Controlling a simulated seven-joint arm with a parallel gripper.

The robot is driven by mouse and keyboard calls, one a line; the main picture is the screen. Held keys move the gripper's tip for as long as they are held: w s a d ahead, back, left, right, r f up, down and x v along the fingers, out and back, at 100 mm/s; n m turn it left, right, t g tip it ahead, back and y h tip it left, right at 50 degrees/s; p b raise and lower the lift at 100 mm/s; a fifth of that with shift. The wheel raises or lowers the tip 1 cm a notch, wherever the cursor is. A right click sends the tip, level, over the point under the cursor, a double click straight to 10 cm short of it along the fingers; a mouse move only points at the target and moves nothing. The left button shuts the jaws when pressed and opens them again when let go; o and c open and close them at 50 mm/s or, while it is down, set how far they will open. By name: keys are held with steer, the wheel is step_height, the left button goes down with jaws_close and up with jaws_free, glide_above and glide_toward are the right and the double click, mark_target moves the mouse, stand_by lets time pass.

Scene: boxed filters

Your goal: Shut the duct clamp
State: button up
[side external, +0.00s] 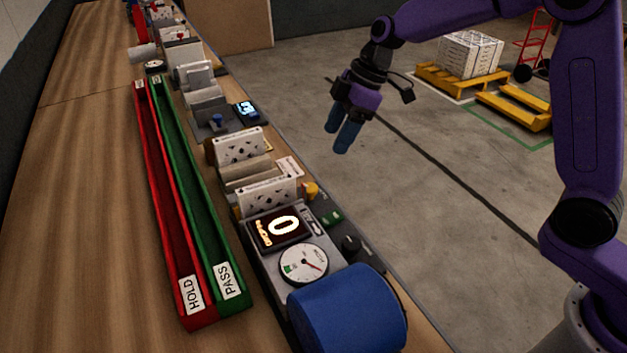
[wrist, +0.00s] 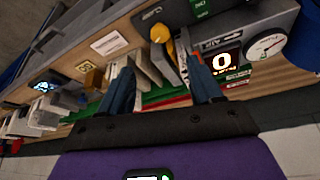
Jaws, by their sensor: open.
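My gripper (side external: 338,146) is open and empty, with two blue fingers pointing down, in the air to the right of the bench. In the wrist view my gripper (wrist: 160,72) has its fingers apart, with the bench equipment beyond them. A small yellow handle (side external: 311,189) sits at the right edge of the grey test unit (side external: 258,222), beside an upright boxed filter (side external: 268,194). The yellow handle also shows in the wrist view (wrist: 160,33), between and beyond my fingertips. I cannot tell for sure whether it belongs to the duct clamp, or how the clamp stands.
The unit carries a display reading 0 (side external: 281,229), a round gauge (side external: 303,263) and a large blue cylinder (side external: 350,309). Red HOLD (side external: 165,200) and green PASS (side external: 198,190) channels run along the wooden bench (side external: 90,200). Another filter (side external: 240,147) stands farther back.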

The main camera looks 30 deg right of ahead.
mark_target(310, 187)
steer(key=x, duration=1.3)
steer(key=shift+f, duration=0.2)
steer(key=c, duration=1)
